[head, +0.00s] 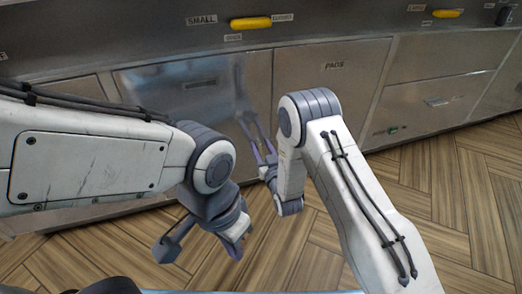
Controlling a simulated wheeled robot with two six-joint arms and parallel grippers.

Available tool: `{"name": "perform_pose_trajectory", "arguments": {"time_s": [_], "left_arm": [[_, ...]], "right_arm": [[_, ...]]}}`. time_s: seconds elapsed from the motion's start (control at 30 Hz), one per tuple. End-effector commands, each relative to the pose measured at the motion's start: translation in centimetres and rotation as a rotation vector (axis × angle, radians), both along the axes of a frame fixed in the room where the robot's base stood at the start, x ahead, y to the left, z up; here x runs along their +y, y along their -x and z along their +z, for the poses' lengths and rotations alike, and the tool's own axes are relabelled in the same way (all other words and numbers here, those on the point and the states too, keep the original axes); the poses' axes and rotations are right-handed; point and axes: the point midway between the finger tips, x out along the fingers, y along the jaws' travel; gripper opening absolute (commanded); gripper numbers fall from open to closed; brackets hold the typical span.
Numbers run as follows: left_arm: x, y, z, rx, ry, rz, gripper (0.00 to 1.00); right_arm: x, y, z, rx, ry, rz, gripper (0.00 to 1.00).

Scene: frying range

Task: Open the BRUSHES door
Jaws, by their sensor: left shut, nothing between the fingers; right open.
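A steel door (150,82) left of the PADS door carries a dark label (200,84) that I cannot read clearly; I cannot confirm it is the BRUSHES door. It looks closed, and my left arm hides its lower left part. My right gripper (264,153) is open, its purple fingers pointing at the cabinet front near the gap between this door and the PADS door (320,80). I cannot tell whether it touches. A reflection of it shows in the steel. My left gripper (238,246) is shut and empty, low over the floor, away from the doors.
Yellow handles (251,23) and (446,13) sit on the upper panel, the left one beside a SMALL label (201,20). Drawer fronts (435,105) are at the right. The wooden floor (430,195) is clear at the right.

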Motion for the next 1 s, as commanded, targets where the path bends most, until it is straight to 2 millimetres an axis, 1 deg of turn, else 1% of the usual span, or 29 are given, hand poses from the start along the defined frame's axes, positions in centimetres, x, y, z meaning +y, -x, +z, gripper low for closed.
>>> {"name": "perform_pose_trajectory", "arguments": {"time_s": [0.1,0.33,0.37,0.4,0.43,0.47,1.0], "left_arm": [[0.01,0.00,-0.25,0.000,0.000,0.000,0.00],[0.00,0.00,-0.19,0.000,0.000,0.000,0.00],[0.00,0.00,-0.19,0.000,0.000,0.000,0.00],[0.00,0.00,-0.19,0.000,0.000,0.000,0.00],[0.00,0.00,-0.19,0.000,0.000,0.000,0.00],[0.00,0.00,-0.19,0.000,0.000,0.000,0.00],[0.00,0.00,-0.20,0.000,0.000,0.000,0.00]], "right_arm": [[0.14,-0.45,0.05,-0.001,0.000,0.000,0.47],[0.15,-0.47,0.10,0.000,0.000,0.000,0.47],[0.15,-0.47,0.10,0.000,0.000,0.000,0.36],[0.15,-0.46,0.09,0.000,0.000,0.000,0.21],[0.15,-0.46,0.09,0.000,0.000,0.000,0.09],[0.15,-0.46,0.08,0.000,0.000,0.000,0.00],[0.18,-0.42,0.02,0.001,0.000,0.001,0.00]]}}
